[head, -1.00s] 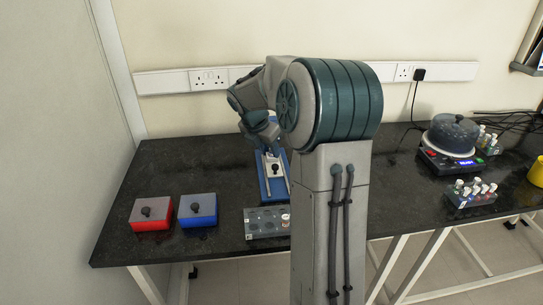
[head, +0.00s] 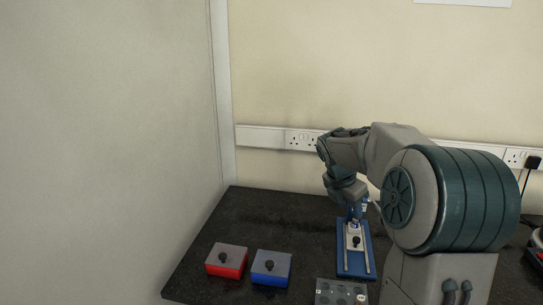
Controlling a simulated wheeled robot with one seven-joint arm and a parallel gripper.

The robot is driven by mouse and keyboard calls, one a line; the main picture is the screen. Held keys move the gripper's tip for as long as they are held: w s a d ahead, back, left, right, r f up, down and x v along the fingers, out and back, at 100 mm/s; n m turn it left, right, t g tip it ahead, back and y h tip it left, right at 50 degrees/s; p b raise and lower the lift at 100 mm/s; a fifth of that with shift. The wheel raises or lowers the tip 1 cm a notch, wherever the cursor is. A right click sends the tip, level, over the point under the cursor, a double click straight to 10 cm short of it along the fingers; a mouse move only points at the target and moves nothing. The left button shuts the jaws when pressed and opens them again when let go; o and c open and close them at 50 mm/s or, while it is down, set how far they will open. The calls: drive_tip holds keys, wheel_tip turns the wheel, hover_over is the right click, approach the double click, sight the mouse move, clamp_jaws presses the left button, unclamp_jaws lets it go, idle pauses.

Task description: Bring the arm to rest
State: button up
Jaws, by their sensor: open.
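My arm rises at the right of the head view and bends over the black bench. My gripper (head: 358,207) points down, small in the picture, just above the far part of a blue stand (head: 344,263) with a pale carriage and a black knob. The jaws are open; no held object shows between them. I cannot tell whether they touch the stand.
A red box (head: 227,262) and a blue box (head: 271,268), each with a grey lid and black knob, stand on the bench (head: 205,272) at left. A grey rack (head: 336,291) is at the bottom edge. A wall socket strip (head: 262,138) runs behind; a wall closes the left.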

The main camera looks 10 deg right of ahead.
drive_tip(key=s+a+r+m+y+p, duration=0.1)
drive_tip(key=s+a+m+p, duration=0.1)
drive_tip(key=s+a+m, duration=0.3)
drive_tip(key=s+a+r+m+y+p, duration=0.1)
drive_tip(key=s+a+m, duration=0.4)
drive_tip(key=s+m, duration=0.5)
drive_tip(key=s+a+r+m+y+p, duration=0.1)
drive_tip(key=s+a+m+y+p, duration=0.1)
drive_tip(key=s+a+m, duration=0.4)
drive_tip(key=s+m+p, duration=0.1)
drive_tip(key=s, duration=0.4)
drive_tip(key=shift+m+t, duration=0.4)
